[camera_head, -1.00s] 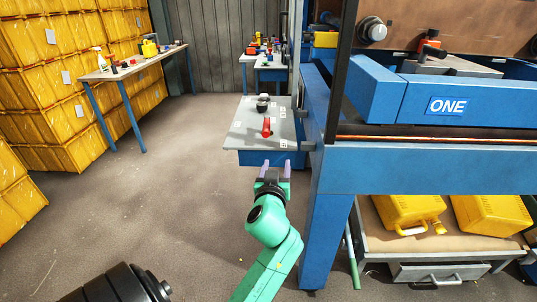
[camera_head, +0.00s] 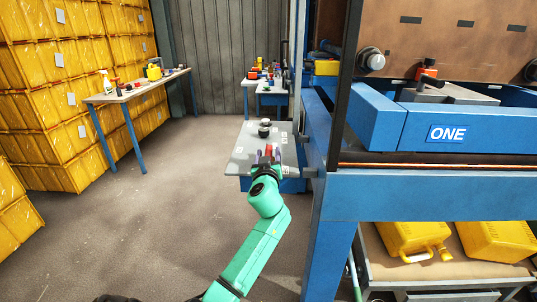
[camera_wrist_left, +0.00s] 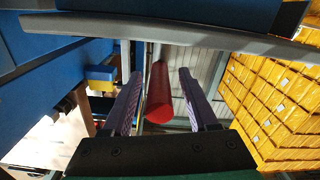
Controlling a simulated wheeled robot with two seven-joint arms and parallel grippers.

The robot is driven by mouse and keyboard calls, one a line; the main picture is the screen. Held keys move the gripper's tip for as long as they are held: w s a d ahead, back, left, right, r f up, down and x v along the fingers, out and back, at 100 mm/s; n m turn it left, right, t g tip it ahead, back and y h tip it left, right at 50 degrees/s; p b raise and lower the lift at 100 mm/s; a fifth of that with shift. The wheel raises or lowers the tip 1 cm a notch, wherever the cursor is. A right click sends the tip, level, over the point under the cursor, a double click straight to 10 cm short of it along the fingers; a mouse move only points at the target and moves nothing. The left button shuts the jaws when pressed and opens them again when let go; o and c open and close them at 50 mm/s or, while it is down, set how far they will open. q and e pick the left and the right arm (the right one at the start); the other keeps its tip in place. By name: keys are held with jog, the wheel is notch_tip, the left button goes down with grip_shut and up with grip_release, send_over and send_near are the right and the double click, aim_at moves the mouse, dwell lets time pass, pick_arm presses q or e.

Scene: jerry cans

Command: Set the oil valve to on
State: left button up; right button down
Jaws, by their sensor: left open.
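The red valve handle (camera_head: 268,149) stands on the grey panel (camera_head: 247,150) of a small blue-sided bench, in the middle of the head view. My left gripper (camera_head: 268,154) is at the handle, with its purple fingers open on either side of it. In the left wrist view the red handle (camera_wrist_left: 159,94) lies between the two open fingers (camera_wrist_left: 158,100), with visible gaps on both sides. Small white labels are on the panel, but their writing is too small to read. My right gripper is not in view.
A black and silver knob (camera_head: 264,128) sits behind the handle. Yellow jerry cans (camera_head: 413,238) lie on a lower shelf. Stacked yellow crates (camera_head: 60,90) and a side table (camera_head: 135,90) are left; the floor between is clear.

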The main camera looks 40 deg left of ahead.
pick_arm(q)
grip_shut()
dwell(1.4)
